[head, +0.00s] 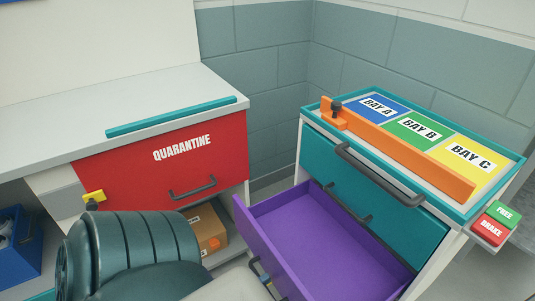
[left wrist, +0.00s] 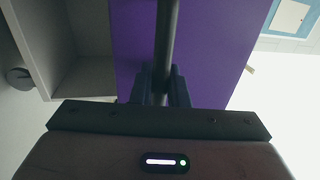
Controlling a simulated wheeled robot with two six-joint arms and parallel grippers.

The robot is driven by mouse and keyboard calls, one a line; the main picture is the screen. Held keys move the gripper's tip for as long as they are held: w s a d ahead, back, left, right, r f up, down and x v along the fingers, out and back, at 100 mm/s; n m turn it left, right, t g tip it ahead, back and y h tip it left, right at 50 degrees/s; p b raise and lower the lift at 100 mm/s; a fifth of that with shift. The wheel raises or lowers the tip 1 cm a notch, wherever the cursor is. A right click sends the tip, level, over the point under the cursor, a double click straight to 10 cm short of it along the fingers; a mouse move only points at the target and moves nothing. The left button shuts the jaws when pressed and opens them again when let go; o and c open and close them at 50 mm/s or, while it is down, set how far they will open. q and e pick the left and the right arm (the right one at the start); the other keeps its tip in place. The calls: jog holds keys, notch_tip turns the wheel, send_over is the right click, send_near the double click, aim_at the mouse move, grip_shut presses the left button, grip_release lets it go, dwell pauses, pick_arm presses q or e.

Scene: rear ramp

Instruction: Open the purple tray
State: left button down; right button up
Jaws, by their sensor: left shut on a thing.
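The purple tray (head: 320,235) is a drawer low in the teal cart. It is pulled well out, and its inside looks empty. Its purple front also fills the middle of the left wrist view (left wrist: 215,50). A dark bar handle (left wrist: 167,35) runs down in front of the purple panel there. My left gripper (left wrist: 160,88) is shut on this handle, one finger on each side of it. In the head view my left arm comes in at the bottom left, and the gripper at the tray's front is mostly hidden. My right gripper is in neither view.
The teal cart (head: 310,150) has a shut upper drawer (head: 395,190), an orange bar (head: 400,150) across its top and FREE and BRAKE buttons (head: 494,223). A red QUARANTINE drawer (head: 130,160) is in the bench at left. A cardboard box (head: 205,228) sits below it.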

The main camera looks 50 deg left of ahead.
pick_arm(q)
jog(key=c, duration=1.5)
grip_release()
jog(key=shift+v, duration=5.4)
jog(key=shift+a, duration=0.1)
jog(key=shift+s, duration=0.1)
